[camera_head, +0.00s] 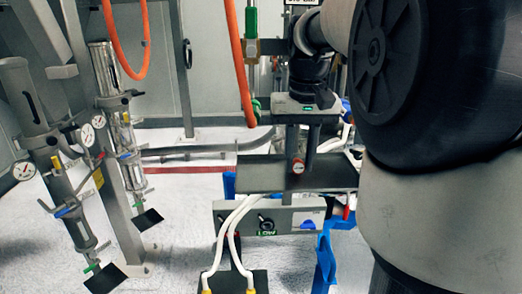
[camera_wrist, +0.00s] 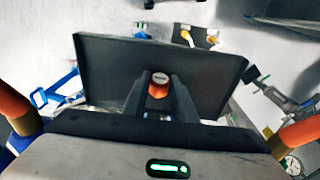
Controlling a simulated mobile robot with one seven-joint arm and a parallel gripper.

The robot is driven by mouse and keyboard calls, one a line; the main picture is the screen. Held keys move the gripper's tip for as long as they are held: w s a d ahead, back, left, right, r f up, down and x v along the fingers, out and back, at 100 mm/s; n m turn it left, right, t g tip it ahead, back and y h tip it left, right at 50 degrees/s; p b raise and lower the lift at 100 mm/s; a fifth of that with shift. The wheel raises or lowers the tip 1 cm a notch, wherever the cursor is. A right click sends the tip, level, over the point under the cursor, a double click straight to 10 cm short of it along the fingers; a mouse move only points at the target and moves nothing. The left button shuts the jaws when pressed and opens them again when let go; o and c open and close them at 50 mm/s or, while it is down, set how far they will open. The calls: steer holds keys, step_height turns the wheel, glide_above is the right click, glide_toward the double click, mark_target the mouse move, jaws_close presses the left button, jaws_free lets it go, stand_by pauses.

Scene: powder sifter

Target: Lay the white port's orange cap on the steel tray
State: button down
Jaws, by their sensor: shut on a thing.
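My gripper (camera_head: 301,160) points down with its two dark fingers shut on the orange cap (camera_head: 298,166), which has a grey end face. The cap also shows between the fingertips in the wrist view (camera_wrist: 158,88). The steel tray (camera_head: 250,175) is a dark, flat, raised-edge plate. It also fills the middle of the wrist view (camera_wrist: 110,65). The cap is over the tray's middle, low and close to its surface; I cannot tell if they touch. I cannot pick out the white port.
A grey box with a LOW label (camera_head: 285,215) sits below the tray. White hoses (camera_head: 222,245) with yellow ends hang in front. Gauged cylinders (camera_head: 40,140) stand at left, and orange hoses (camera_head: 240,60) hang above. The tray around the cap looks bare.

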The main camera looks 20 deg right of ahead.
steer(key=c, duration=1.4)
jaws_free()
steer(key=r+p, duration=0.1)
steer(key=r, duration=0.4)
steer(key=s+r+p, duration=0.1)
steer(key=r, duration=0.5)
steer(key=r+p, duration=0.1)
steer(key=r, duration=0.5)
steer(key=shift+s+a+r+p, duration=0.15)
steer(key=shift+s+a+p, duration=0.1)
steer(key=shift+s+p, duration=0.15)
steer(key=s+a+f+n+t+p, duration=0.1)
steer(key=s+a+f+p, duration=0.1)
steer(key=s+a+f, duration=0.2)
steer(key=s+a+f+n+t+p, duration=0.1)
steer(key=s+a+f+t+p, duration=0.1)
steer(key=s+a+f, duration=0.2)
steer(key=s+a+f+n+t+p, duration=0.1)
steer(key=s+a+f+p, duration=0.1)
steer(key=s, duration=0.4)
steer(key=shift+a+f, duration=0.9)
steer(key=shift+f, duration=0.3)
